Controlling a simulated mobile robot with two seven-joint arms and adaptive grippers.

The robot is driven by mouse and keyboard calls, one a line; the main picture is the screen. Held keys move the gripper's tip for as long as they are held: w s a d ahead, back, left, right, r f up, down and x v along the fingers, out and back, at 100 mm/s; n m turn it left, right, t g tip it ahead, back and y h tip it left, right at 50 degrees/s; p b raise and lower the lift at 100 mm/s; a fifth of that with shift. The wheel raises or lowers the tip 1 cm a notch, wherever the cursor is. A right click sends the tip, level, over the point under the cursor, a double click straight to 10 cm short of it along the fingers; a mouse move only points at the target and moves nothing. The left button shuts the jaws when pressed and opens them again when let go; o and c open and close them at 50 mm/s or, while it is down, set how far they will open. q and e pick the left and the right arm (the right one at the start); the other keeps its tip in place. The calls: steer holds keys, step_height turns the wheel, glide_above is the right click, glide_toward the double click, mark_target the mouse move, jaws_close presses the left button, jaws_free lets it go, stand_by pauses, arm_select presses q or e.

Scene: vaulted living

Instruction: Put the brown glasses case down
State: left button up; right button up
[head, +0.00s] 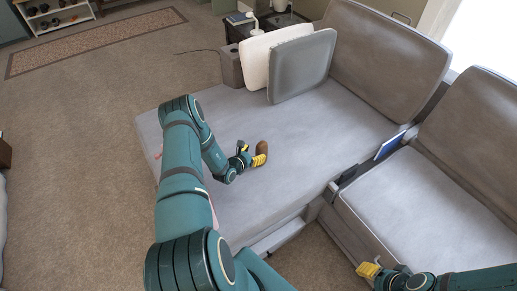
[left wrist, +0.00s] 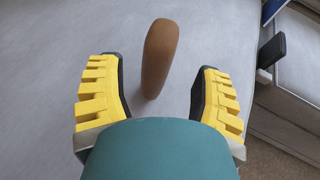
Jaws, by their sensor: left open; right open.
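The brown glasses case (head: 262,148) rests on the grey sofa seat (head: 300,125), just beyond the fingers of my left gripper (head: 251,161). In the left wrist view the case (left wrist: 160,57) stands out between and ahead of the two yellow fingers of my left gripper (left wrist: 163,97), with a gap on each side. The left gripper is open and holds nothing. My right gripper (head: 368,270) is open and empty at the lower right, near the front of the other sofa seat.
A white cushion (head: 258,62) and a grey cushion (head: 301,68) lean at the back of the seat. A blue book-like item (head: 390,145) and a dark object (head: 347,174) lie at the seam between the sofa parts. The seat around the case is clear.

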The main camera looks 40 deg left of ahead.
arm_select(q)
steer(key=shift+s+d+r, duration=0.15)
steer(key=shift+s+r, duration=0.1)
steer(key=shift+s, duration=0.3)
steer(key=s+d+r+m+g+h, duration=0.1)
steer(key=s+d+m+g+h, duration=0.2)
steer(key=d, duration=0.6)
steer(key=s+d+r+m+g+h, duration=0.1)
steer(key=d+m+g+h, duration=0.25)
steer(key=d+m, duration=0.4)
steer(key=s+d+r+m+g+h, duration=0.1)
steer(key=s+d+m+g+h, duration=0.2)
steer(key=d, duration=0.7)
steer(key=s+d+r+m+g+y, duration=0.3)
steer(key=s+d+m+g, duration=0.3)
steer(key=s+m, duration=0.4)
steer(key=d+r+m+t+y, duration=0.1)
steer(key=d+r+m+t, duration=0.2)
steer(key=m, duration=0.9)
step_height(320, 180, up, 3)
steer(key=d, duration=0.2)
steer(key=shift+w+d+f+t, duration=0.2)
steer(key=shift+w+d+t, duration=0.1)
steer(key=shift+t, duration=0.05)
